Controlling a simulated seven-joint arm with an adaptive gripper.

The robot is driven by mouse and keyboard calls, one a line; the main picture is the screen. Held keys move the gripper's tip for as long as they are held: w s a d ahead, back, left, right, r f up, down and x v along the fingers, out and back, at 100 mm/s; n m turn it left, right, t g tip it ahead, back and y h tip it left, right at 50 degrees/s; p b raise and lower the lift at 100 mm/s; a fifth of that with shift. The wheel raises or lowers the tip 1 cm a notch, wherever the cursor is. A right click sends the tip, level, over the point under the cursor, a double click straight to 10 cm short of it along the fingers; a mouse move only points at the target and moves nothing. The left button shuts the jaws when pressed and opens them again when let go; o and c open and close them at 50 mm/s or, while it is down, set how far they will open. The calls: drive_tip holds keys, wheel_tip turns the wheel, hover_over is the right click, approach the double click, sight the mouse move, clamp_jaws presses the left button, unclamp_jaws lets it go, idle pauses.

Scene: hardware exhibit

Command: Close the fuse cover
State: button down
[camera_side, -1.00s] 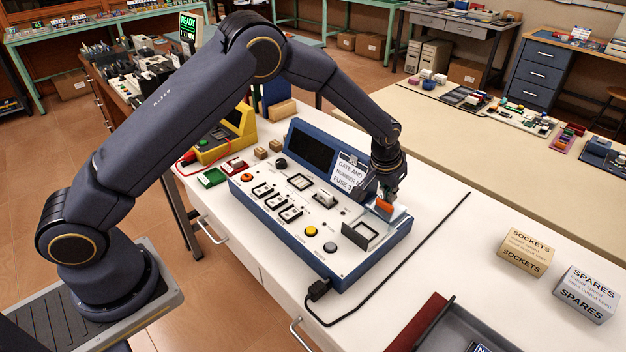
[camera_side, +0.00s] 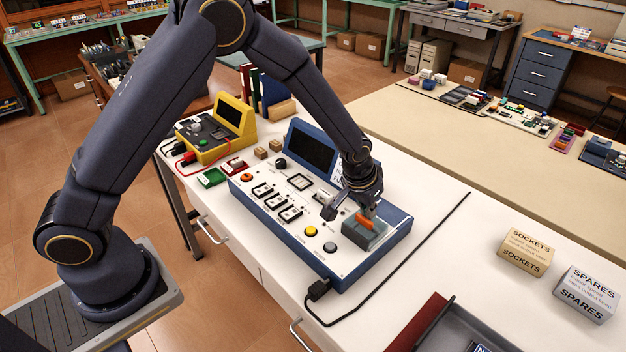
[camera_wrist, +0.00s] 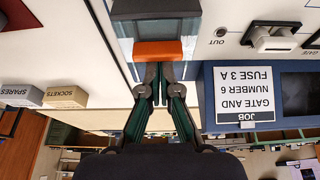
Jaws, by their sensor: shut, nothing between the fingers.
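The fuse cover (camera_side: 360,236), a grey see-through box with an orange tab (camera_side: 364,221), lies over the fuse bay at the right end of the blue-sided panel (camera_side: 395,240). I cannot tell if it sits fully flush. In the wrist view the cover (camera_wrist: 155,28) is at the top, with its orange tab (camera_wrist: 158,51) toward me. My gripper (camera_side: 371,211) is shut and empty, at the tab's far side. In the wrist view its fingertips (camera_wrist: 159,70) are right beside the tab; contact is unclear. The fuse inside is not clear to see.
The panel has a dark screen (camera_side: 310,147), switches, and yellow (camera_side: 311,231) and grey (camera_side: 330,247) buttons left of the cover. A job card (camera_wrist: 244,94) stands beside the screen. A black cable (camera_side: 400,259) runs along the bench. SOCKETS (camera_side: 526,254) and SPARES (camera_side: 585,293) boxes stand right.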

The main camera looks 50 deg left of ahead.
drive_tip(key=shift+s+f, duration=0.3)
drive_tip(key=shift+s, duration=0.15)
drive_tip(key=w, duration=0.5)
drive_tip(key=shift+r, duration=0.2)
drive_tip(key=s+a+r+n+t, duration=0.1)
drive_tip(key=s+a+r, duration=0.1)
drive_tip(key=r, duration=0.7)
drive_tip(key=s+a+r+t, duration=0.1)
drive_tip(key=a+r, duration=0.1)
drive_tip(key=r, duration=0.7)
drive_tip(key=s+a+r+n+t, duration=0.1)
drive_tip(key=s+a+r, duration=0.5)
drive_tip(key=s+r, duration=0.45)
drive_tip(key=s+a+f+m, duration=0.1)
drive_tip(key=s+f, duration=0.1)
drive_tip(key=s, duration=0.7)
drive_tip(key=s+a+f+g, duration=0.1)
drive_tip(key=s+f, duration=0.1)
drive_tip(key=s, duration=0.7)
drive_tip(key=shift+s+f+m, duration=0.2)
drive_tip(key=shift+f+m, duration=0.2)
drive_tip(key=shift+a, duration=0.1)
